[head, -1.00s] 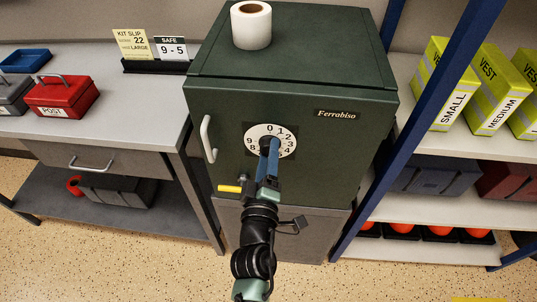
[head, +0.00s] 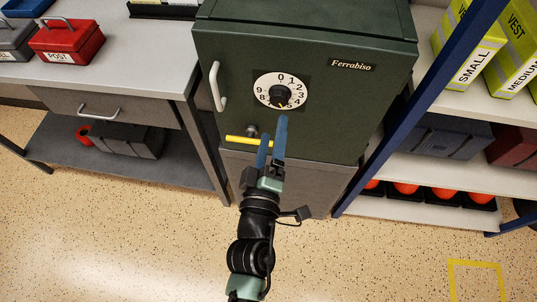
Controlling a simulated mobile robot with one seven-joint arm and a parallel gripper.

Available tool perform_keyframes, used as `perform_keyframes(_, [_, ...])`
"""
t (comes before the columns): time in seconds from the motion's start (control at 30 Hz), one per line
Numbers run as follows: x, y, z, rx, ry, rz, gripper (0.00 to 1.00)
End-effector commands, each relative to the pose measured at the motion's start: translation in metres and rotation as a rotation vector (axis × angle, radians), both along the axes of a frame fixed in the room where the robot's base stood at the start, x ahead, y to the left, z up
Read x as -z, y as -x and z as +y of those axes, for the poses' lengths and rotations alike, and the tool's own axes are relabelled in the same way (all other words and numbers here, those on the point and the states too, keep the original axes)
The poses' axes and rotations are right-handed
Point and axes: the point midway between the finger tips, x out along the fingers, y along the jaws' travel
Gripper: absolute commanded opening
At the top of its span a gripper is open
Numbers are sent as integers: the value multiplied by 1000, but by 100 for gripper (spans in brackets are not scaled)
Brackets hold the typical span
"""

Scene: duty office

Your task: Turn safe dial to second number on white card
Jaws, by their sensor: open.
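The dark green safe (head: 230,60) stands in the middle of the head view. Its white numbered dial (head: 263,81) is on the door, with a black knob (head: 278,94) at the centre. A small yellow pointer mark (head: 283,105) on the knob points down, close to the 5. My gripper (head: 273,128) is open, its two blue fingers apart, just below and in front of the dial. It holds nothing and looks clear of the knob. The white card's writing is out of view; only its black holder (head: 163,11) shows at the top edge.
A pale door handle (head: 217,87) is left of the dial. A yellow-gripped lever (head: 246,140) sits below it, close to the left finger. A desk with a red box (head: 67,41) is left. A blue-framed shelf (head: 407,110) is right. The floor in front is clear.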

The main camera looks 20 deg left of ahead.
Motion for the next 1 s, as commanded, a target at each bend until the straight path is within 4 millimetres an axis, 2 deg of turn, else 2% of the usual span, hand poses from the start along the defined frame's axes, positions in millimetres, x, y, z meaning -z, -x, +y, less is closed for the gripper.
perform_keyframes(0.1, [2, 21, -6, 0, 0, 2, 83])
perform_keyframes(0.33, [1, 44, -12, 0, 0, 0, 83])
perform_keyframes(1.0, [0, 48, -14, 0, 0, -1, 83])
